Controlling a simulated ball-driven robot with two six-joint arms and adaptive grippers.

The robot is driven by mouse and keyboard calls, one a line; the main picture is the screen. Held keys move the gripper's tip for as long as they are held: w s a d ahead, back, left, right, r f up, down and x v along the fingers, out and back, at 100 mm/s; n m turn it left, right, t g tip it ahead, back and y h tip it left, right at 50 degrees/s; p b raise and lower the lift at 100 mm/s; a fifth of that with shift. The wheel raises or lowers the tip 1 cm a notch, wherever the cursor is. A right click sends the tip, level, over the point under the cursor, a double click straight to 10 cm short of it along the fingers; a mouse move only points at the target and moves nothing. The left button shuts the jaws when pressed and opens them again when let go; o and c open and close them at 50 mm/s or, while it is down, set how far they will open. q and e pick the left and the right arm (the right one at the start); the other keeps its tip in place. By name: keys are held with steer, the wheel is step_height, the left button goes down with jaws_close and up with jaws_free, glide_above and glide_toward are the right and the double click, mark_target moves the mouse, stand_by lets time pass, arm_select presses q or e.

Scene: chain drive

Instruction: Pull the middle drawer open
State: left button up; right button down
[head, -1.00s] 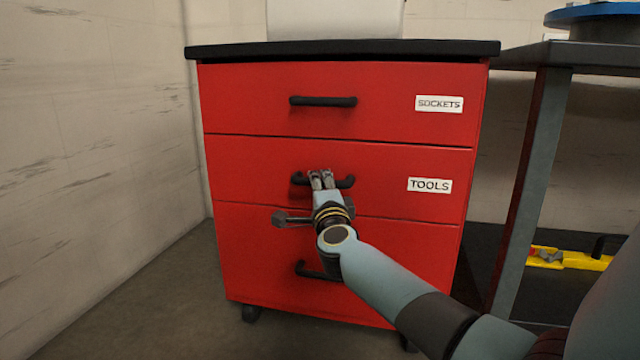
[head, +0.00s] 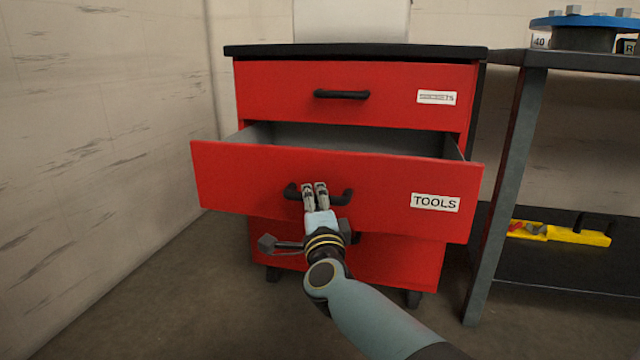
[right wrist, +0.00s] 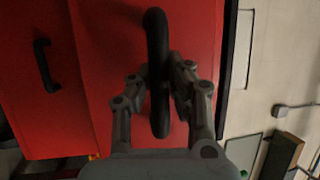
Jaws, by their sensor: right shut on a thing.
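The red cabinet's middle drawer (head: 240,182), labelled TOOLS, stands well out from the cabinet, and the grey inside (head: 350,137) shows over its front. My right gripper (head: 315,190) is shut on the black handle (head: 345,197) of this drawer. In the right wrist view the handle (right wrist: 156,40) runs between the two fingers of the gripper (right wrist: 160,80). The top drawer (head: 270,90) is shut. The bottom drawer (head: 400,262) sits behind the middle one and is partly hidden by my arm. My left gripper is not in view.
A dark metal shelf unit (head: 508,180) stands close on the right, with a blue round part (head: 585,20) on top and a yellow tray (head: 580,236) on its lower shelf. A pale wall (head: 100,150) is on the left. Floor (head: 190,300) is free at the front left.

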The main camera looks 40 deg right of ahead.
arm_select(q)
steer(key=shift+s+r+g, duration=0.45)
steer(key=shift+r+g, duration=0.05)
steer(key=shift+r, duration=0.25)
arm_select(e)
steer(key=shift+s+a+f, duration=0.2)
steer(key=shift+s+a, duration=1.75)
steer(key=shift+a, duration=0.3)
steer(key=c, duration=1.2)
jaws_free()
arm_select(q)
steer(key=shift+p, duration=0.3)
arm_select(e)
steer(key=shift+r, duration=0.1)
